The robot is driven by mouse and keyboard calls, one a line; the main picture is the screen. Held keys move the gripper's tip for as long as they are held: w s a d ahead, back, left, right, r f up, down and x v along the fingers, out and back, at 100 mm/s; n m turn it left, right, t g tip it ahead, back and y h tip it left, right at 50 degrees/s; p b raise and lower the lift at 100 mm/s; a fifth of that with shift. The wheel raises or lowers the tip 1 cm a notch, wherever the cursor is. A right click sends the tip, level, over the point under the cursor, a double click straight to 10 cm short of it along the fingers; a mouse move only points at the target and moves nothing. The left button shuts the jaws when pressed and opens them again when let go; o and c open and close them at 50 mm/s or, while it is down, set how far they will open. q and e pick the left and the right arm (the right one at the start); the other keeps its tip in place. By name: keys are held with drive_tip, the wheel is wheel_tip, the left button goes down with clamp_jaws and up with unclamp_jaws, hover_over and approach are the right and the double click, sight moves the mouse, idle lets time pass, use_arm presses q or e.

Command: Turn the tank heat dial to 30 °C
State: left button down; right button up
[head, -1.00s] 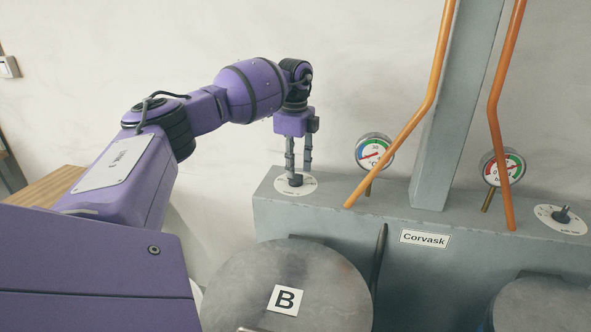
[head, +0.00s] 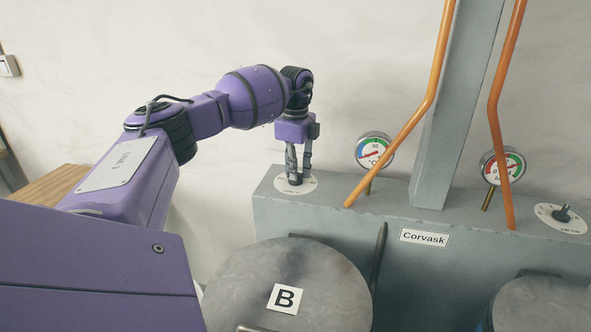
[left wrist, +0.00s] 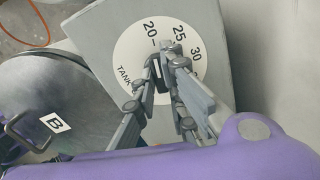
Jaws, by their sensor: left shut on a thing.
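The tank heat dial (head: 311,184) is a white round plate on top of the grey housing's left end. In the left wrist view its plate (left wrist: 131,46) shows 20, 25, 30 and the word TANK. My left gripper (head: 297,172) points down over the dial, its fingers shut on the dark dial knob (head: 295,181). In the left wrist view the fingers (left wrist: 163,62) sit on both sides of the knob (left wrist: 161,78) and partly hide it. I cannot tell exactly which mark its pointer faces. My right gripper is not in view.
A thermometer gauge (head: 374,150) and a second gauge (head: 503,167) stand behind orange bars (head: 437,62). A second dial (head: 563,217) is at the right. A round lid marked B (head: 330,268) lies in front of the housing (head: 340,222). A grey post (head: 452,110) rises behind.

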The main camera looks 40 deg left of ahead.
use_arm(q)
drive_tip(key=shift+m, duration=0.3)
drive_tip(key=m, duration=0.2)
drive_tip(key=shift+r+m+p, duration=0.15)
drive_tip(key=shift+m+p, duration=0.2)
drive_tip(key=shift+m, duration=0.05)
drive_tip(key=m, duration=0.4)
drive_tip(key=shift+m, duration=0.3)
drive_tip(key=m, duration=0.4)
drive_tip(key=shift+m, duration=1.9)
drive_tip(key=c, duration=1.8)
unclamp_jaws()
